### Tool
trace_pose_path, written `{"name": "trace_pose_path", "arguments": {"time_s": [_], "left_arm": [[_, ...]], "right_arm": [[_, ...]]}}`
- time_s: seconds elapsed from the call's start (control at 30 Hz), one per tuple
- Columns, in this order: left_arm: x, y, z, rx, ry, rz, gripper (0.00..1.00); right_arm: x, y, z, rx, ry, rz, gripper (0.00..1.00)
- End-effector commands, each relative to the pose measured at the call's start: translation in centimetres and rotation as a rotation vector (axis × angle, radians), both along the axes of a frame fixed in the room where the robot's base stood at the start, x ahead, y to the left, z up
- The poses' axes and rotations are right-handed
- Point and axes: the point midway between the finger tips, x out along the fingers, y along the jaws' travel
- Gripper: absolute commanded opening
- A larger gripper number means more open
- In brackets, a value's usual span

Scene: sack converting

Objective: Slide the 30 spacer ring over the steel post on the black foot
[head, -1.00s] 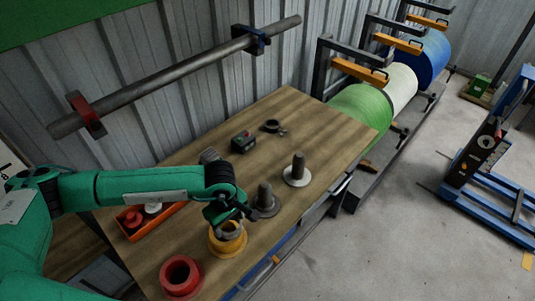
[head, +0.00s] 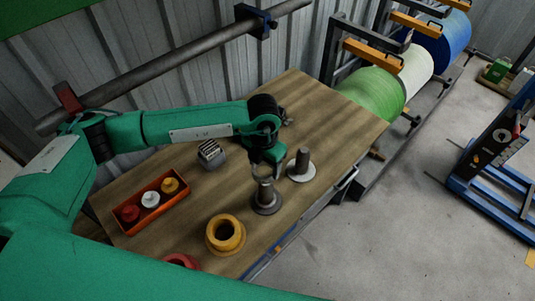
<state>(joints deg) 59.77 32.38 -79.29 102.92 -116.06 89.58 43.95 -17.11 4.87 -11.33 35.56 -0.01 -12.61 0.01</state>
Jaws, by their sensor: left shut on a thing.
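My left gripper (head: 263,163) points down and is shut on the grey spacer ring (head: 261,173). The ring is partly hidden by the fingers, and no number can be read on it. The dark steel post (head: 265,193) stands upright on its round black foot (head: 267,208), directly below the ring in the head view. The ring is at the post's top; I cannot tell whether it is just above the tip or around it. My right gripper is not in view.
A second post (head: 302,160) on a pale foot (head: 301,173) stands close by on the right. A yellow flanged ring (head: 225,234) and a red one (head: 181,260) are at the front. An orange tray (head: 151,208) holds small coloured pieces. A grey slotted block (head: 211,153) lies behind.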

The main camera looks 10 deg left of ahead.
Motion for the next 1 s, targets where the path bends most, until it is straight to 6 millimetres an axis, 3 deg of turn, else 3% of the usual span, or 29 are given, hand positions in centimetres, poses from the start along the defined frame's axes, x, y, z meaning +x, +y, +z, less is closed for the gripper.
{"name": "trace_pose_path", "arguments": {"time_s": [0.4, 0.87, 1.0], "left_arm": [[0.2, -0.4, 0.4, -0.001, 0.0, 0.083, 0.28], [0.4, -0.4, 0.2, 0.0, 0.001, 0.082, 0.28], [0.3, -0.4, -0.7, 0.001, 0.002, 0.082, 0.28]], "right_arm": [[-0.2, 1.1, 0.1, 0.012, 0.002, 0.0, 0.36], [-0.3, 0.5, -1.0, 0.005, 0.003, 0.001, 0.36], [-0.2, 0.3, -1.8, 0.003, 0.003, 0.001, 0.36]]}}
